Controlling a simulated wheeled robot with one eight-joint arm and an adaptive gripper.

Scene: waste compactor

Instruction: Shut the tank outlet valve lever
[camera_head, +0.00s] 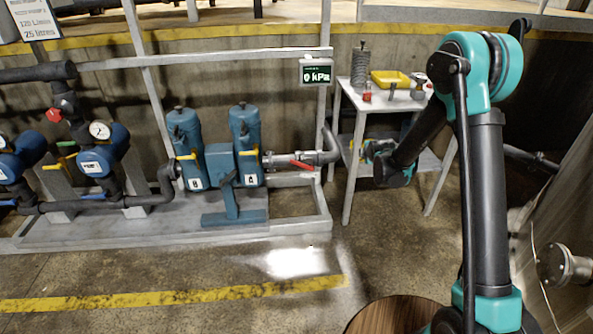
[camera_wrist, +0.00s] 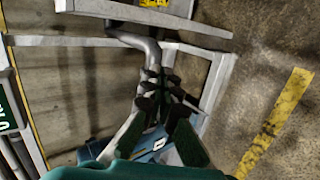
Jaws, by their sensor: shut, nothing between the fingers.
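A red lever (camera_head: 302,165) sits on the grey horizontal pipe right of the blue filter units. It points right and slightly down along the pipe. No label shows whether it is the tank outlet valve lever. The fingers cover part of the pipework, and I cannot make out the red lever there.
Blue filter units (camera_head: 187,148) with yellow levers stand on a grey skid. A small table (camera_head: 347,98) holds a yellow tray (camera_head: 390,79) and small parts. A flanged fitting (camera_head: 566,266) is on the metal wall at right. The floor in front of the skid is clear.

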